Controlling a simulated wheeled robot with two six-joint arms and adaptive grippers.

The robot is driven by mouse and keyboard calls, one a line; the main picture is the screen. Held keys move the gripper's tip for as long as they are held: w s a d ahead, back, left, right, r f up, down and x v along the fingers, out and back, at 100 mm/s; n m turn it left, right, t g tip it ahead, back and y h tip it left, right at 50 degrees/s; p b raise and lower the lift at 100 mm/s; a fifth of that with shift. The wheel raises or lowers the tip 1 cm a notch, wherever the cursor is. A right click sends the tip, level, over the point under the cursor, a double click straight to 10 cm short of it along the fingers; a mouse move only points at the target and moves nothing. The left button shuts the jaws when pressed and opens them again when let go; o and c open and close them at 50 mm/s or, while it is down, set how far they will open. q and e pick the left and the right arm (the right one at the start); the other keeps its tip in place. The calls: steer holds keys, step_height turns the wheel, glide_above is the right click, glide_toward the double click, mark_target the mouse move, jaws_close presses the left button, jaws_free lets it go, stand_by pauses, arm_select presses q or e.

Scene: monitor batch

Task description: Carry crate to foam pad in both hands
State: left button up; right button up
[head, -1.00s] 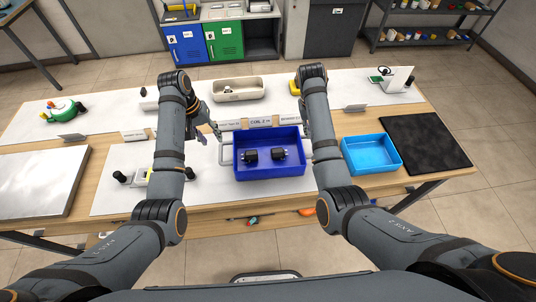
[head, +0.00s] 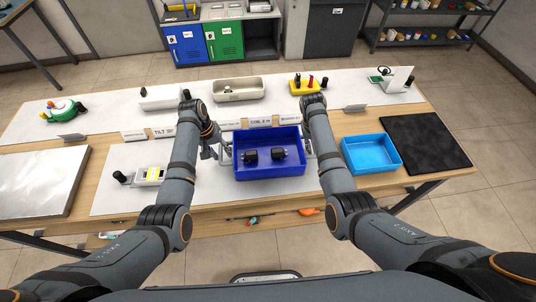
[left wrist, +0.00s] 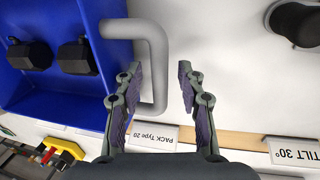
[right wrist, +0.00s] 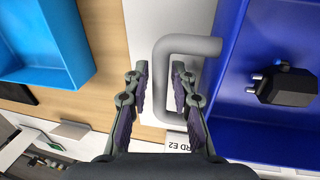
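The dark blue crate (head: 269,171) sits on the table's white mat in front of me, with two black plug-like blocks (head: 265,155) inside. It has a grey handle on each side, the left one (left wrist: 153,60) and the right one (right wrist: 160,75). My left gripper (left wrist: 158,68) is open, with the left handle's bar between its fingers. My right gripper (right wrist: 160,68) is open, with the right handle's bar between its fingers, a narrow gap on each side. A dark, speckled flat pad (head: 425,143), which looks like the foam pad, lies at the table's right end.
A light blue tray (head: 371,154) stands between the crate and the dark pad. A silvery flat slab (head: 38,182) lies at the left end. Small label stands, a beige tray (head: 237,90) and a yellow holder (head: 305,87) are behind the crate.

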arm_select(q)
steer(key=c, duration=0.4)
arm_select(e)
jaws_close()
arm_select(q)
jaws_close()
steer(key=shift+r, duration=0.1)
arm_select(e)
steer(key=shift+r, duration=0.1)
